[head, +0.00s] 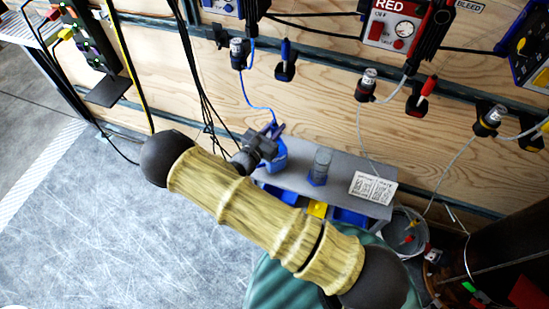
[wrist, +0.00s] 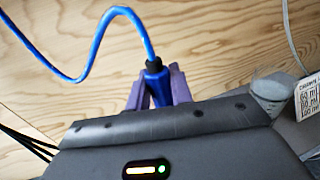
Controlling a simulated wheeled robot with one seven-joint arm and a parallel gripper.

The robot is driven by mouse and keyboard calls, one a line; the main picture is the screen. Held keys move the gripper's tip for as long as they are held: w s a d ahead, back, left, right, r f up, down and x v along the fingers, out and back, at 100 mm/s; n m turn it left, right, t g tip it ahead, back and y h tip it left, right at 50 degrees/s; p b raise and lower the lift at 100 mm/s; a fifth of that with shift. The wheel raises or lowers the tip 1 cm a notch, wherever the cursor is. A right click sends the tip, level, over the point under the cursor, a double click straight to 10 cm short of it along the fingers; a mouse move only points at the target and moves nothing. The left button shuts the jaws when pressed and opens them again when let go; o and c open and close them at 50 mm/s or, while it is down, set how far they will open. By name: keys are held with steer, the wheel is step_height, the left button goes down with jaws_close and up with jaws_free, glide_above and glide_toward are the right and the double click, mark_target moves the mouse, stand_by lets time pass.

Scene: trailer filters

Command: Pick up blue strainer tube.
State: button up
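The blue strainer tube (wrist: 157,84) has a black top end with a blue hose running out of it. In the wrist view it lies between the two purple-blue fingers of my gripper (wrist: 159,88). The fingers stand close on both sides of it, but whether they press on it is unclear. Its lower part is hidden behind the gripper's dark body. In the head view my gripper (head: 270,133) is over the left end of a grey shelf unit (head: 345,187), and the tube itself is hard to pick out there.
A clear cup in a blue holder (head: 318,172) and a white label card (head: 372,188) are on the unit, right of my gripper. A clear bucket (head: 408,230) stands farther right. A plywood wall with hoses and a red box (head: 395,25) is behind. Grey floor is free at left.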

jaws_close()
step_height(320, 180, up, 28)
steer(key=p, duration=0.5)
stand_by(0.3)
